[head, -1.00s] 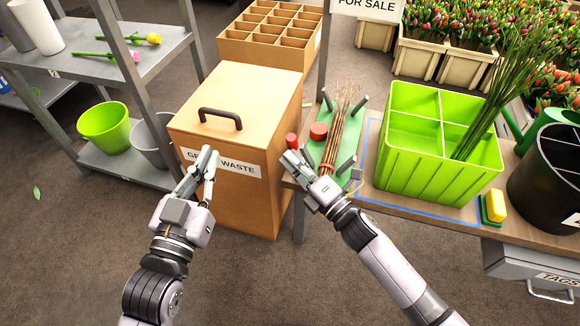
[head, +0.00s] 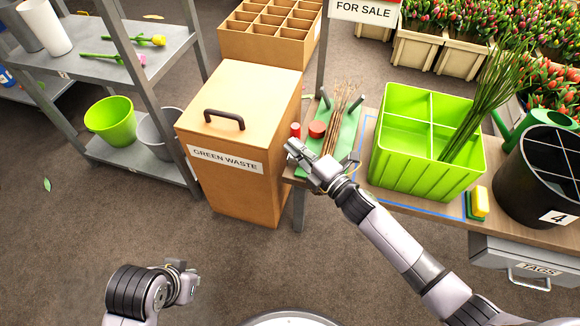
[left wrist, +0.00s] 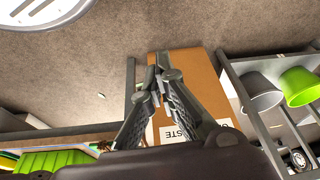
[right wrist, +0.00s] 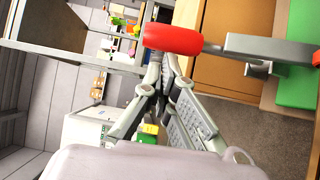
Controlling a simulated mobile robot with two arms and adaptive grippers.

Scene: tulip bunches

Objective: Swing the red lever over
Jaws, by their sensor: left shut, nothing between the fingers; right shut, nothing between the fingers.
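The lever's red handle (head: 295,130) stands at the left edge of a green board (head: 347,135) on the table. In the right wrist view the red handle (right wrist: 172,39) sits on a grey arm (right wrist: 265,48) reaching towards the green board. My right gripper (head: 291,148) is shut and empty on the near side of the handle; its fingertips (right wrist: 160,57) appear right at the handle's edge, but I cannot tell whether they touch. My left gripper (head: 190,281) is shut and empty, low at the front, well away from the lever; its fingertips show in the left wrist view (left wrist: 158,72).
A red round knob (head: 317,129) and a bundle of brown stems (head: 340,115) are on the green board among grey posts. A cardboard green waste bin (head: 240,120) stands close on the left. A green divided box (head: 425,175) stands to the right.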

